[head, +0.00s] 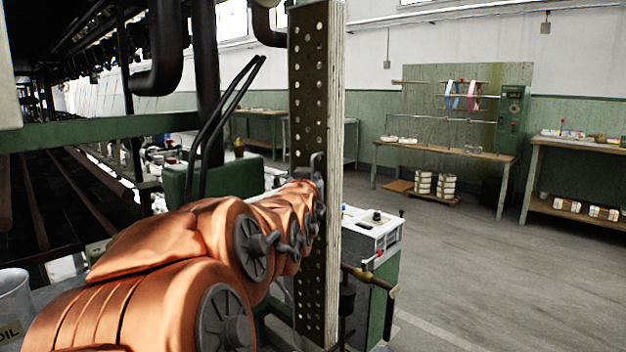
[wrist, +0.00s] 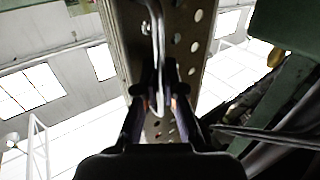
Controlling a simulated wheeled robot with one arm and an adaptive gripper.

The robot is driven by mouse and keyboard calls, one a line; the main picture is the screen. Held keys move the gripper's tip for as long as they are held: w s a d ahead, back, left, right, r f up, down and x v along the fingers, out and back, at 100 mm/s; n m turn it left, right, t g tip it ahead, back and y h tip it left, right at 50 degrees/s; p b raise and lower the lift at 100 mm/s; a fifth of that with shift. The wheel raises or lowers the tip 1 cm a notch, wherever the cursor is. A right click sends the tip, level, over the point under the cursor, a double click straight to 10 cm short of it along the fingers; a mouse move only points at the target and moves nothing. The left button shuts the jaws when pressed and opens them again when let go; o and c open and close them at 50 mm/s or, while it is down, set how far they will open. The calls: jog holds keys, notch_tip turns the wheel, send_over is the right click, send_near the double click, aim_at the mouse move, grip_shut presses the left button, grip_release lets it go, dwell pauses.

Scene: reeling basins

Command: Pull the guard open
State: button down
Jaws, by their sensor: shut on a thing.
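The guard (head: 308,95) is a tall, narrow, dark metal panel with rows of round holes and a pale side edge. It stands upright in the middle of the head view, seen nearly edge-on. In the wrist view the guard (wrist: 190,28) runs up from behind my fingers. A grey bar handle (wrist: 157,40) is fixed to its face. My gripper (wrist: 158,75) is shut on the handle, with one finger on each side of it. In the head view my copper-coloured arm reaches to the guard, and the handle (head: 316,163) shows small at its end. My fingertips are hard to make out there.
A white-topped green cabinet (head: 370,235) stands just right of the guard. A dark machine frame with a green beam (head: 90,132) fills the left. Workbenches (head: 440,153) line the far wall. Open grey floor (head: 480,270) lies to the right.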

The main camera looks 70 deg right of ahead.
jog(key=shift+f, duration=0.15)
jog(key=c, duration=1.3)
grip_release()
jog(key=shift+o, duration=0.2)
jog(key=shift+a, duration=0.1)
jog(key=v, duration=0.7)
jog(key=shift+a, duration=0.2)
